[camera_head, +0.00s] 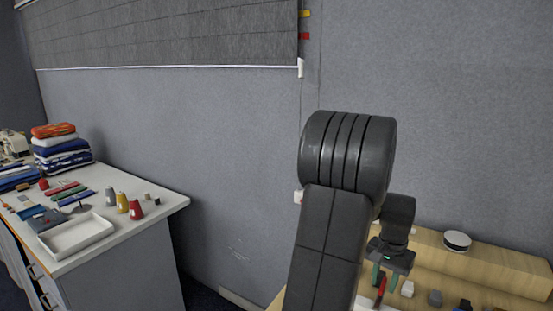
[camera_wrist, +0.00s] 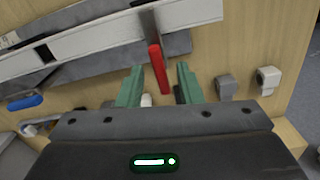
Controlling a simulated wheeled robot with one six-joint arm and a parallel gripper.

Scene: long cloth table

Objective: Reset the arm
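My gripper (camera_wrist: 160,72) is open, its two green fingers apart. It also shows in the head view (camera_head: 383,277), low over a wooden surface at the lower right. A red-handled thing (camera_wrist: 158,68) shows between and beyond the fingertips in the wrist view. It touches neither finger there, and I cannot tell its depth. My dark arm covers much of the middle of the head view and hides part of the wooden surface.
The wooden surface (camera_wrist: 250,45) bears a long pale metal bar (camera_wrist: 105,38), a blue-handled tool (camera_wrist: 25,102) and small grey and white clips (camera_wrist: 268,78). A raised wooden ledge (camera_head: 510,268) holds a round tin (camera_head: 456,241). A white table (camera_head: 160,202) with a tray (camera_head: 75,237) and thread cones stands left.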

